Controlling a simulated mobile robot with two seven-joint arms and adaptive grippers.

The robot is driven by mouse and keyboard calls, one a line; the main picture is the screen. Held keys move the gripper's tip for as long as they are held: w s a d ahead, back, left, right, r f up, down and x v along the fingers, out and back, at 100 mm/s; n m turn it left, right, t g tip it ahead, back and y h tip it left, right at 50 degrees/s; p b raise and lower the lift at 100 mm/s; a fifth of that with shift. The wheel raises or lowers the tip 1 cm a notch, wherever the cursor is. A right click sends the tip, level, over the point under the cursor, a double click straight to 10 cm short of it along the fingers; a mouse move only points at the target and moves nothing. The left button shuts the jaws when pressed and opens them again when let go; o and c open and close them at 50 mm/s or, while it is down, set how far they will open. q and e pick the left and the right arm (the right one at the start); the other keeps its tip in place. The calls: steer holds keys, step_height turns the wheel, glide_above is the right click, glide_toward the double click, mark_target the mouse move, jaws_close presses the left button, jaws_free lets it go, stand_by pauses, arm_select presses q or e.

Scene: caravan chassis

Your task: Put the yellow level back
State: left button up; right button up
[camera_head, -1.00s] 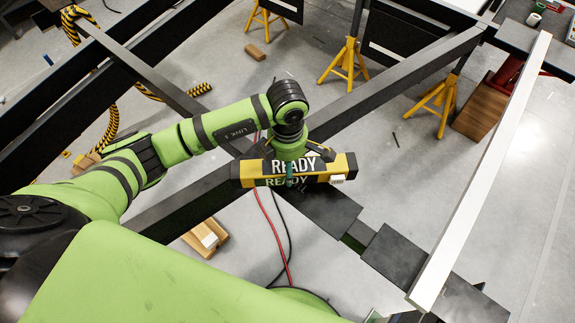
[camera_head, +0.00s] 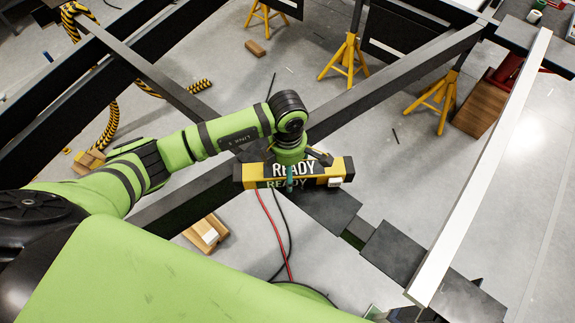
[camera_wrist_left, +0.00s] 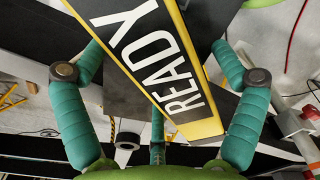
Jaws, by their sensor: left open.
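The yellow level (camera_head: 322,173) shows as a black and yellow bar lettered READY, lying nearly level across the picture at the end of my left arm in the head view. In the left wrist view the level (camera_wrist_left: 165,55) runs diagonally between the fingers, its yellow edge towards the palm. My left gripper (camera_head: 290,178) is at the middle of the level, with a teal finger in front of it. In the wrist view the gripper (camera_wrist_left: 157,80) has its teal fingers spread to both sides of the bar. What lies directly under the level is hidden. My right gripper is not in view.
Dark chassis beams (camera_head: 400,77) cross around the level. Dark flat plates (camera_head: 395,250) lie just right of it, and a long pale bar (camera_head: 488,160) slants at the right. Yellow stands (camera_head: 345,58), a wooden block (camera_head: 207,233) and a red cable (camera_head: 275,235) are below.

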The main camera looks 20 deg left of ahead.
arm_select(q)
steer(key=shift+r, duration=0.2)
steer(key=shift+w+r, duration=0.1)
steer(key=shift+r, duration=0.25)
step_height(320, 180, up, 11)
steer(key=b, duration=0.2)
steer(key=shift+b, duration=0.4)
